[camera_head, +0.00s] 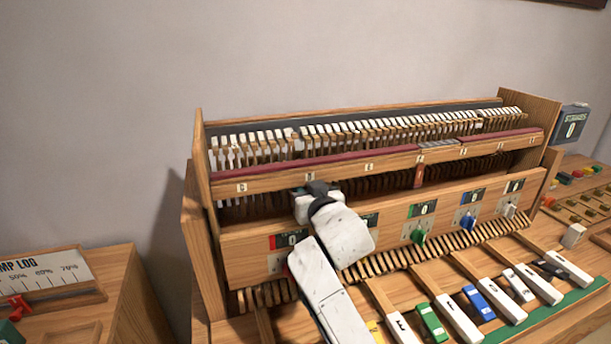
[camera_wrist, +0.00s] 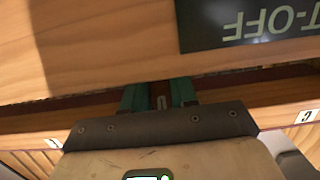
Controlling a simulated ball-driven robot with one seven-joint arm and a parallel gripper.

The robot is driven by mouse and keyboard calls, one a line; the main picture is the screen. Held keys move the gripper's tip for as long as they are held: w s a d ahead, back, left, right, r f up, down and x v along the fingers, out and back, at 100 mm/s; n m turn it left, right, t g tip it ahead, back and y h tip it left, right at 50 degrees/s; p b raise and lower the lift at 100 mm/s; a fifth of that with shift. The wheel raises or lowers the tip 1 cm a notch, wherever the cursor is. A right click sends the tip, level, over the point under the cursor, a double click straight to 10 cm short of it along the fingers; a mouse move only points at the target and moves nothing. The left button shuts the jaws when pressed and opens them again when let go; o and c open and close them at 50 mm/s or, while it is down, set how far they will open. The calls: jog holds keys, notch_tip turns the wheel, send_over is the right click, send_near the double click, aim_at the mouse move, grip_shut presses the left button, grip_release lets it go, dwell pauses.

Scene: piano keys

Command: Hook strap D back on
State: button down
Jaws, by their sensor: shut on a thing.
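My gripper (camera_head: 312,190) is at the front of the wooden rail, near its left part, in the head view. In the wrist view its two green fingers (camera_wrist: 160,97) are shut on a small dark reddish piece with a grey mark (camera_wrist: 161,103), likely a strap. Most of that piece is hidden, and I cannot read a letter on it. The rail (camera_head: 395,161) carries small white letter tags (camera_head: 369,167), too small to read surely. A red-brown strap (camera_head: 419,175) hangs below the rail further right. I cannot tell whether the held piece touches a hook.
A wooden front panel (camera_head: 390,226) with dark plates and coloured knobs (camera_head: 418,237) lies close below my gripper. The wrist view shows a dark plate reading T-OFF upside down (camera_wrist: 250,20). Large keys (camera_head: 480,303) stand in front at the right. A gauge cabinet (camera_head: 110,292) is at left.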

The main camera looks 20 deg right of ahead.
jog(key=p, duration=0.1)
jog(key=g+p, duration=0.1)
jog(key=p, duration=0.1)
jog(key=shift+s+r, duration=0.25)
jog(key=shift+r, duration=0.1)
jog(key=g+p, duration=0.1)
jog(key=p, duration=0.2)
jog(key=s+g+p, duration=0.1)
jog(key=g+p, duration=0.1)
jog(key=p, duration=0.1)
jog(key=shift+f, duration=0.4)
jog(key=shift+s+f+g+p, duration=0.3)
jog(key=shift+s+g+p, duration=0.1)
jog(key=shift+g, duration=0.65)
jog(key=shift+s+f+g+p, duration=0.25)
jog(key=shift+s+g+p, duration=0.15)
jog(key=shift+g, duration=0.65)
jog(key=c, duration=1)
grip_release()
jog(key=shift+o, duration=0.2)
jog(key=b+v, duration=0.2)
jog(key=v, duration=0.8)
jog(key=shift+s+r, duration=0.15)
jog(key=shift+r, duration=0.25)
